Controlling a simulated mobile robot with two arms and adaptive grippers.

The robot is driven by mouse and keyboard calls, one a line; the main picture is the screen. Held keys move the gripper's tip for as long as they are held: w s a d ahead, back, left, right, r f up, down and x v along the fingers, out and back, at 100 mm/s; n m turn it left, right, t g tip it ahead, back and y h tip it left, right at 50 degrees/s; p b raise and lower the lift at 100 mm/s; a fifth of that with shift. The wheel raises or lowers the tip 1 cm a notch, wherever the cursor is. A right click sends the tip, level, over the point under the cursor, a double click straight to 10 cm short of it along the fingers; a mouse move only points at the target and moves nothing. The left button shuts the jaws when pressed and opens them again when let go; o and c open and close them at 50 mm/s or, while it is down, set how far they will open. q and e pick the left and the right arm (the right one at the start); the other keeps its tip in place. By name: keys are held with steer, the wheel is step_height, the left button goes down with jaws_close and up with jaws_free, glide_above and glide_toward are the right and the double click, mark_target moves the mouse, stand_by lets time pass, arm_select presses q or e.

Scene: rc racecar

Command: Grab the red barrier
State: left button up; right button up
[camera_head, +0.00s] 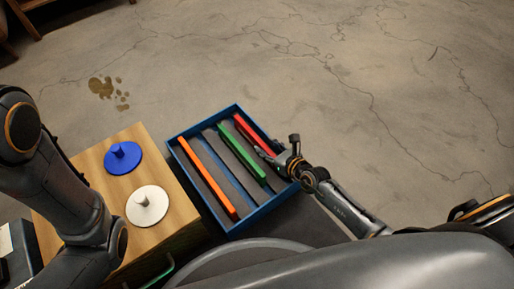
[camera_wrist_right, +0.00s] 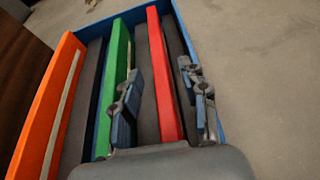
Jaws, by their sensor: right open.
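The red barrier (camera_head: 254,135) is a long narrow bar lying along the right side of a blue tray (camera_head: 237,107). My right gripper (camera_head: 268,154) reaches over the tray's right edge and partly covers the near part of the barrier. In the right wrist view, the red barrier (camera_wrist_right: 164,75) runs between the two fingers of the open right gripper (camera_wrist_right: 159,72). One finger is beside the green barrier, the other near the tray's right wall. Gaps show between both fingers and the red barrier. My left arm is at the left; its gripper is out of view.
A green barrier (camera_head: 241,152) and an orange barrier (camera_head: 207,178) lie in the same tray, left of the red one. A wooden cabinet (camera_head: 88,163) to the left carries a blue disc (camera_head: 123,158) and a white disc (camera_head: 147,206) with knobs.

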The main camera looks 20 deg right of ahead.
steer(key=shift+w+a+f, duration=0.25)
steer(key=shift+w, duration=0.35)
jaws_close()
steer(key=shift+r, duration=0.1)
steer(key=shift+r, duration=0.1)
